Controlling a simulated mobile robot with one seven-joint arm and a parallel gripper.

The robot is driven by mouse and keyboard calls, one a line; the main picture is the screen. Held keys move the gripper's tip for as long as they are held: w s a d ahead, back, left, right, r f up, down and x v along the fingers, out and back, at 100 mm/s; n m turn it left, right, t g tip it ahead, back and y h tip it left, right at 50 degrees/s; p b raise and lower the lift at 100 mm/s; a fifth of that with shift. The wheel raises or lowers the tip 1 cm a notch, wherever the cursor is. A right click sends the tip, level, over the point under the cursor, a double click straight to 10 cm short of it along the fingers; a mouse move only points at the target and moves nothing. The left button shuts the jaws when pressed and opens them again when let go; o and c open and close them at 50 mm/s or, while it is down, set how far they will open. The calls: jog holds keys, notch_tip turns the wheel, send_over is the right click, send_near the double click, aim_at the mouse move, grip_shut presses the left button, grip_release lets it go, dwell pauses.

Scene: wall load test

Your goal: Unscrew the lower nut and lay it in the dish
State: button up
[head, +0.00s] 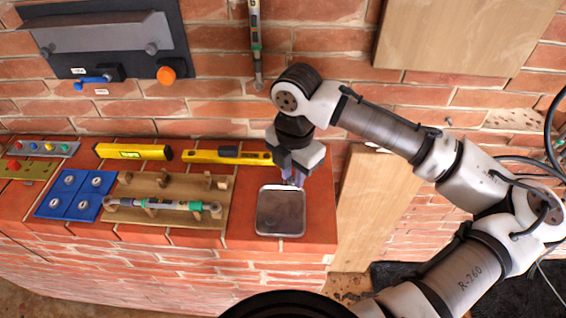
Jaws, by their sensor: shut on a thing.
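The dish (280,215) is a grey, rounded square tray on the brick ledge, and its visible floor looks empty. My gripper (293,181) points down over the dish's back right edge. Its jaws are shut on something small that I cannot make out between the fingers. The lower nut is not clearly visible anywhere.
Left of the dish, a wooden rack (170,219) holds a similar device (160,204). Yellow levels (228,157) lie behind it. Blue plates (76,194) are farther left. A grey fixture (105,45) is on the wall. A wooden board (375,205) leans right of the ledge.

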aim_at(293, 201)
jog(key=shift+f+b, duration=2.7)
jog(key=shift+f, duration=0.6)
jog(key=o, duration=0.9)
jog(key=shift+d, duration=0.1)
